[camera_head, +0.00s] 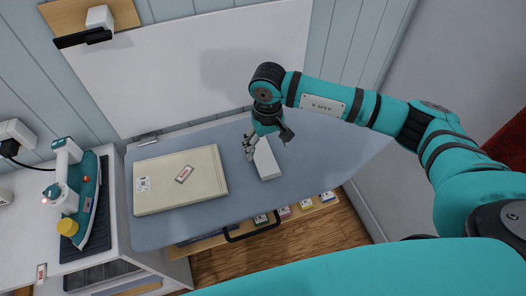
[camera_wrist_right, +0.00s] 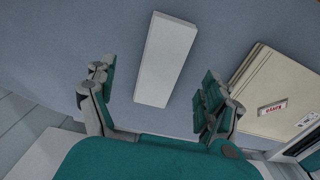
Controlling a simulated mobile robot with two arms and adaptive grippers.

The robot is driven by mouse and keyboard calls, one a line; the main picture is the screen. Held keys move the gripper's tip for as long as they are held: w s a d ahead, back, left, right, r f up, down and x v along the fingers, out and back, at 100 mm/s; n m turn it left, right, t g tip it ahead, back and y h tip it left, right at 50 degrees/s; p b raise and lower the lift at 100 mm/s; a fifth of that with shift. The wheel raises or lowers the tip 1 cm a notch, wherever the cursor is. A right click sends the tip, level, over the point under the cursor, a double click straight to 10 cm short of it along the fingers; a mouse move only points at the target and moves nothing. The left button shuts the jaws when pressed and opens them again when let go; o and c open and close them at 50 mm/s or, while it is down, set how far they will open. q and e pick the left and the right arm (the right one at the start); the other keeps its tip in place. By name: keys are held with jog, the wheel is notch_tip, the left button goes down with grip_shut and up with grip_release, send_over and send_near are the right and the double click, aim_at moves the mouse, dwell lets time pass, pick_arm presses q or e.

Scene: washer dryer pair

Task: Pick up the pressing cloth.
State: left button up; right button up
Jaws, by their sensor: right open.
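A white, flat rectangular block (camera_head: 266,160), which looks like the folded pressing cloth, lies on the blue-grey ironing board (camera_head: 310,150). It also shows in the right wrist view (camera_wrist_right: 166,60), between and beyond the two fingers. My right gripper (camera_head: 268,142) is open and empty. It hangs over the far end of the cloth, fingers pointing down at the board. The fingers look apart from the cloth; their exact height above it is hard to tell. My left gripper is not in view.
A cream flat box (camera_head: 158,190) with labels lies left of the cloth on the board. Further left, a teal-and-white iron (camera_head: 88,200) stands on a dark rest. A white panel (camera_head: 200,60) rises behind the board. The board's right part is clear.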

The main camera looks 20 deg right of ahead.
aim_at(266, 161)
jog(key=shift+s+a+f+p, duration=0.1)
jog(key=shift+f+p, duration=0.35)
jog(key=f+p, duration=0.1)
jog(key=f, duration=0.1)
jog(key=f+p, duration=0.1)
jog(key=shift+s+a+f, duration=0.2)
jog(key=shift+f, duration=0.7)
jog(key=c, duration=1.3)
jog(key=shift+o, duration=0.2)
jog(key=shift+r, duration=0.1)
